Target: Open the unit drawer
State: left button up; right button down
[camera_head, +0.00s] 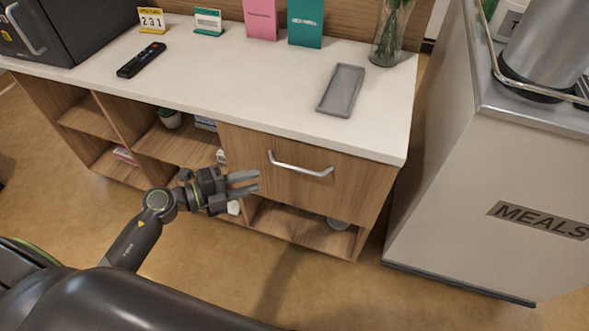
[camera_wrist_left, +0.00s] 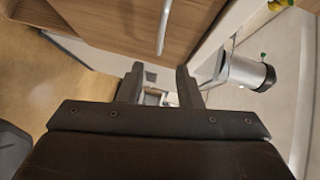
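The unit drawer (camera_head: 293,180) has a wood-grain front under the white top of the unit and looks shut. Its silver bar handle (camera_head: 300,167) is on the upper part of the front. My left gripper (camera_head: 258,183) is open and empty, in front of the drawer and a little left of and below the handle, apart from it. In the left wrist view, the fingers of my left gripper (camera_wrist_left: 159,85) stand apart. The handle (camera_wrist_left: 163,28) shows above them, near the top edge. My right gripper is not in view.
The unit's white top (camera_head: 230,85) holds a grey tray (camera_head: 342,90), a remote (camera_head: 141,60), cards and a glass vase (camera_head: 390,40). Open shelves lie left of and below the drawer. A meals cart (camera_head: 490,190) stands close on the right. Floor is clear in front.

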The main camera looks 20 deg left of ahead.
aim_at(292, 171)
pick_arm(q)
jog(key=x, duration=1.1)
jog(key=shift+w+d, duration=0.15)
jog(key=shift+w, duration=0.05)
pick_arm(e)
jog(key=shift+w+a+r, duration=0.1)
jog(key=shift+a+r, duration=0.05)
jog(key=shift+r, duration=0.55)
pick_arm(q)
jog(key=shift+f, duration=0.1)
grip_shut()
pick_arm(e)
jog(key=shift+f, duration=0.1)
